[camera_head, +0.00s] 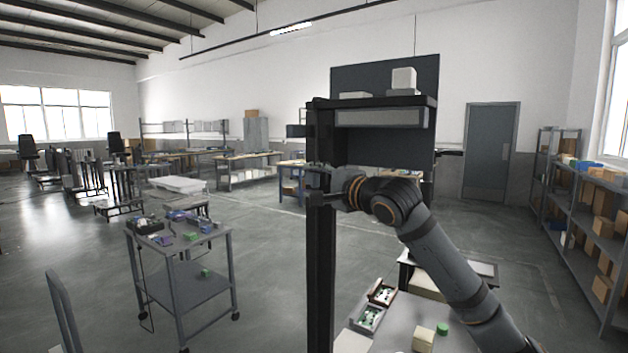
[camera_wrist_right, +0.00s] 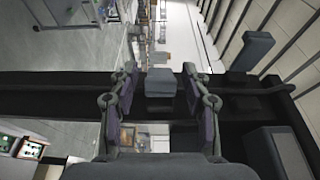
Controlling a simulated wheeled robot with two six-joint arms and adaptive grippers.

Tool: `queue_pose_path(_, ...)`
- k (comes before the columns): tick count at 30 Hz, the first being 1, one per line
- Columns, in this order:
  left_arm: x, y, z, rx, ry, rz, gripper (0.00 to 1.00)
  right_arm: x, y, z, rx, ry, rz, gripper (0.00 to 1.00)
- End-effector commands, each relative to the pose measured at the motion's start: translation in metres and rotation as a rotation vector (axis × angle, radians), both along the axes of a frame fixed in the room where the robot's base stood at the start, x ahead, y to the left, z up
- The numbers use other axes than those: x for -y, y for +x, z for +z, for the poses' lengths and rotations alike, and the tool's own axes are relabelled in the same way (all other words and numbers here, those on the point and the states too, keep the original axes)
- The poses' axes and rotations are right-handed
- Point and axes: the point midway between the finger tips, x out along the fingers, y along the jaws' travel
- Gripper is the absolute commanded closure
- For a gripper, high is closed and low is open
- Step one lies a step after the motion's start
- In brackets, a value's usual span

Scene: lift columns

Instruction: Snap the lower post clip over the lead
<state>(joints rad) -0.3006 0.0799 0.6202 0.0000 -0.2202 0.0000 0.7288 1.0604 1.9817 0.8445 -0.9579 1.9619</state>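The dark upright post (camera_head: 321,265) stands in the middle of the head view. In the right wrist view the post (camera_wrist_right: 50,95) runs across the picture. A small grey block (camera_wrist_right: 160,83), which looks like a post clip, sits on it between my right fingers. My right gripper (camera_wrist_right: 159,70) is open, one finger on each side of the block, with a visible gap to each. In the head view my right gripper (camera_head: 325,188) is at the post, below the shelf, its fingers hard to make out. A thin dark strand (camera_wrist_right: 250,91), possibly the lead, lies along the post. My left gripper is out of view.
A shelf (camera_head: 385,101) with a white box (camera_head: 404,78) is above my right arm. A bench (camera_head: 399,325) with small trays (camera_head: 367,318) and a green part (camera_head: 442,328) lies below. A cart (camera_head: 185,284) stands left on open floor. Shelving (camera_head: 590,210) lines the right.

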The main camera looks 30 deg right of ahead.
Motion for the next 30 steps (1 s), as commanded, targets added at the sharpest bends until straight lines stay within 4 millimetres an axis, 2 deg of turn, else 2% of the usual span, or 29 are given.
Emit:
queue_pose_path(1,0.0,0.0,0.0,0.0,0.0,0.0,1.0,0.0,0.0,0.0,0.0,0.0,0.0,0.64)
queue_pose_path(2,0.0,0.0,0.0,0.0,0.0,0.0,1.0,0.0,0.0,0.0,0.0,0.0,0.0,0.68)
queue_pose_path(9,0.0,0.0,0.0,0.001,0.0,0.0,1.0,0.0,0.0,0.0,0.0,0.0,0.0,1.0)
queue_pose_path(13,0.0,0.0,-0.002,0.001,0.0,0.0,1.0,0.001,0.0,-0.001,-0.003,0.0,0.009,1.0)
queue_pose_path(19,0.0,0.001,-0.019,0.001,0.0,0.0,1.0,0.008,0.0,-0.005,-0.006,0.003,0.121,1.0)
queue_pose_path(30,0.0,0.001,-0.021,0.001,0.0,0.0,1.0,0.017,0.0,-0.001,-0.005,0.002,0.333,1.0)
